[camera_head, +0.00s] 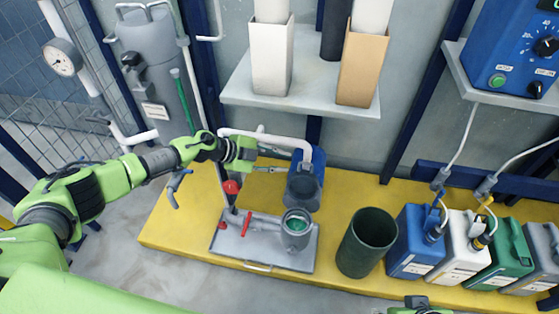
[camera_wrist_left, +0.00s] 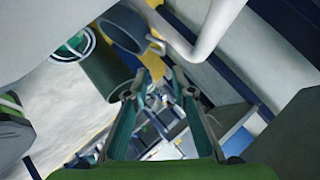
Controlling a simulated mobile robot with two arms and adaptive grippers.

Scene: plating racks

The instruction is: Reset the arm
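My left arm, green and grey, comes in from the left in the head view. Its gripper (camera_head: 286,161) is beside the white curved pipe and the blue cylinder. Its two thin fingers are spread apart with nothing visible between them. The left wrist view also shows the open fingers (camera_wrist_left: 159,82), with a gap between their tips. A small green and dark part at the bottom edge of the head view looks like my right gripper (camera_head: 418,309). Its fingers are hidden, and I cannot tell its state.
The white curved pipe (camera_head: 268,137) and blue cylinder (camera_head: 305,188) are close to the left gripper. A grey tray (camera_head: 245,262) holds a small pot (camera_head: 297,228). A dark green bin (camera_head: 367,243) and several canisters (camera_head: 416,243) stand on the yellow platform (camera_head: 165,222). A shelf (camera_head: 320,91) is above.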

